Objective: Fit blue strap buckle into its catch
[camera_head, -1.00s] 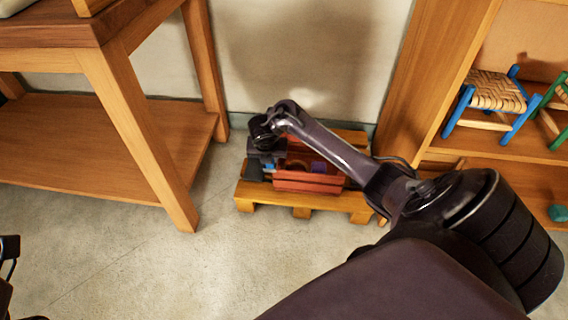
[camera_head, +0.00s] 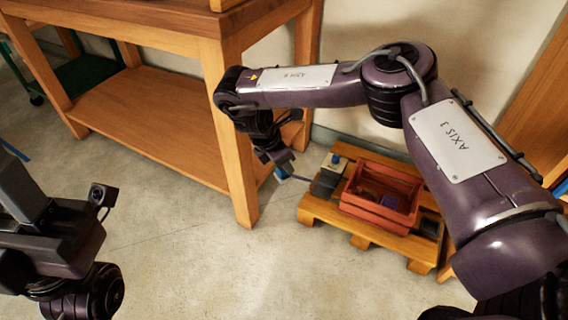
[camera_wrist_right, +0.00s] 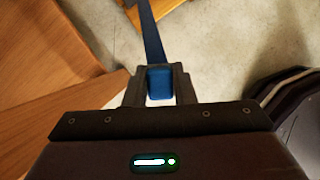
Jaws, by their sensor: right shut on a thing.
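My right gripper (camera_head: 283,168) is shut on a blue buckle (camera_wrist_right: 160,83), which sits between its fingers in the right wrist view. A blue strap (camera_wrist_right: 151,35) runs from the buckle away from the gripper. In the head view the gripper hangs just left of the wooden pallet (camera_head: 312,208), and a thin stretch of strap runs from it towards a dark grey block (camera_head: 327,178) at the pallet's left end. I cannot make out the catch. My left gripper (camera_head: 22,188) is at the left edge, far from these, and its fingers are unclear.
A red wooden crate (camera_head: 377,213) with small items inside stands on the pallet. A small box (camera_head: 337,160) with a blue top is behind the grey block. A wooden table leg (camera_head: 236,170) stands close to my right gripper. The floor (camera_head: 200,270) in front is clear.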

